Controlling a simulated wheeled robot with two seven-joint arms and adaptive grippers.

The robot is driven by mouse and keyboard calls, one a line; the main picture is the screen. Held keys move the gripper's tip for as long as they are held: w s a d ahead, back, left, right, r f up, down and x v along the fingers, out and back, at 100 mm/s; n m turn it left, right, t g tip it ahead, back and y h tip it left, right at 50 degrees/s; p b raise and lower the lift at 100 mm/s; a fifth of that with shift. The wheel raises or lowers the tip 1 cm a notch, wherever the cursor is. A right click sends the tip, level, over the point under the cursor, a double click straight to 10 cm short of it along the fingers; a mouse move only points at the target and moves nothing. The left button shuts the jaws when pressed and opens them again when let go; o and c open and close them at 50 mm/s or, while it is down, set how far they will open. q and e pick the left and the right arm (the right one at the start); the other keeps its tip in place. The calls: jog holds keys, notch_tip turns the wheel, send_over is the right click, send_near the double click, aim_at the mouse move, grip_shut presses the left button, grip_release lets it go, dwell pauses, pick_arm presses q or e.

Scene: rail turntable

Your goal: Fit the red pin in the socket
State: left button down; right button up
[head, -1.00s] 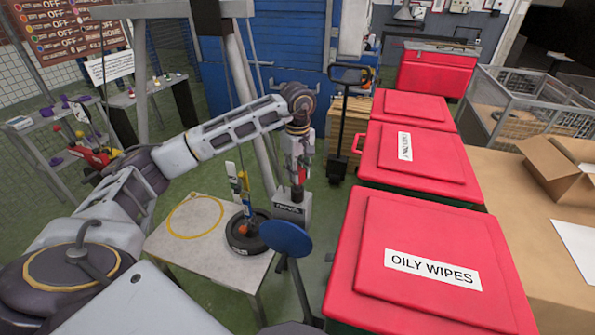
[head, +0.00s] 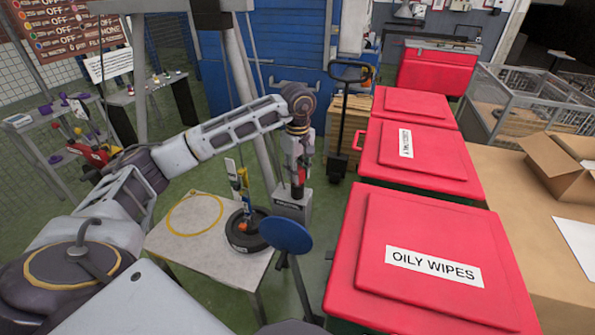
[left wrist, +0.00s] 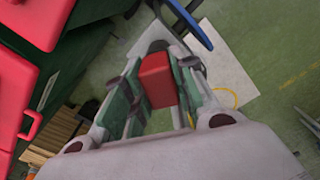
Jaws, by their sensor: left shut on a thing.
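My left gripper (head: 299,178) points down above a grey box (head: 291,206) with a dark label strip, at the right of the low table. It is shut on the red pin (head: 302,174), which shows as a red block (left wrist: 157,80) between the fingers in the left wrist view. A dark lower end shows under the red part, close to the top of the grey box. I cannot tell whether it touches the box or has entered an opening. No socket opening can be made out. My right gripper is not in view.
A low table (head: 180,240) holds a black wheel-like ring (head: 246,240) with an upright blue and yellow piece. A round blue disc (head: 285,234) on a stand is in front. Red bins (head: 432,210) line the right. A pallet truck (head: 342,125) stands behind.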

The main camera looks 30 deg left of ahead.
pick_arm(q)
jog(key=shift+f+b, duration=0.35)
jog(key=shift+f, duration=0.25)
jog(key=c, duration=1.1)
grip_release()
jog(key=shift+r, duration=0.15)
jog(key=shift+r, duration=5.85)
